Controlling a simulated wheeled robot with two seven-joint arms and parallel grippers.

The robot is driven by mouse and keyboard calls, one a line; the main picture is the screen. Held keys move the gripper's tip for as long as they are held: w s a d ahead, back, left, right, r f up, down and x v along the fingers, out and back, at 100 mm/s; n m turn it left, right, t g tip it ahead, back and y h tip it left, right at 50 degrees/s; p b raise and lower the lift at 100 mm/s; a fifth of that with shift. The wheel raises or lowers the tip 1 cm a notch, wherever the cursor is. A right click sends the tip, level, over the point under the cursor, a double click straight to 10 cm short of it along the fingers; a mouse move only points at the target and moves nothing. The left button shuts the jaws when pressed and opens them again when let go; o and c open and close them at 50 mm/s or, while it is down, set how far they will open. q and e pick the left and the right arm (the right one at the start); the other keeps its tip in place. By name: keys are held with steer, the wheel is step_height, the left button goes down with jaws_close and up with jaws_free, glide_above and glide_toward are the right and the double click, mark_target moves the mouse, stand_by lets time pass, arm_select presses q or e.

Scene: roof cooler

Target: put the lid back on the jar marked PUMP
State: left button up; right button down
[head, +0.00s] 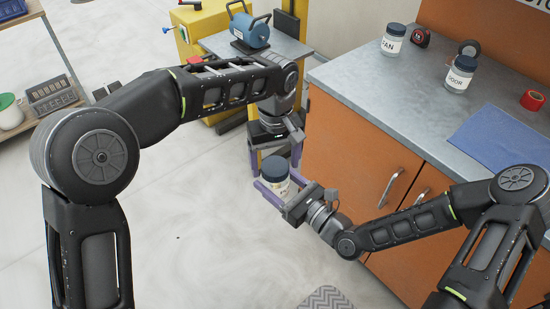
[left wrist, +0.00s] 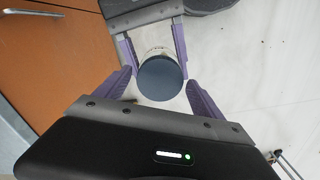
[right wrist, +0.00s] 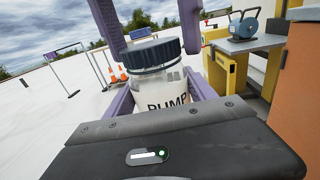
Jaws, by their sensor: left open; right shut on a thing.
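The clear jar marked PUMP (right wrist: 160,92) is upright in my right gripper (head: 276,186), which is shut on its body. The label also shows partly in the head view. The dark blue lid (right wrist: 151,54) sits on the jar's mouth and looks level with it. I cannot tell how tightly it is seated. My left gripper (head: 277,148) points down over the jar and is open. In the left wrist view, the lid (left wrist: 160,78) lies between the left fingers, with a gap on both sides.
The orange cabinet's grey worktop (head: 400,95) holds two other lidded jars (head: 393,39) (head: 461,75), a tape measure (head: 421,38), a red tape roll (head: 532,100) and a blue mat (head: 505,137). A yellow stand with a blue pump (head: 250,32) is behind. The floor around the jar is clear.

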arm_select(q)
steer(key=c, duration=1.5)
steer(key=m, duration=1.4)
steer(key=shift+m, duration=0.3)
steer(key=o, duration=1.6)
steer(key=shift+c, duration=0.2)
steer(key=shift+r, duration=2.25)
steer(key=shift+c, duration=0.3)
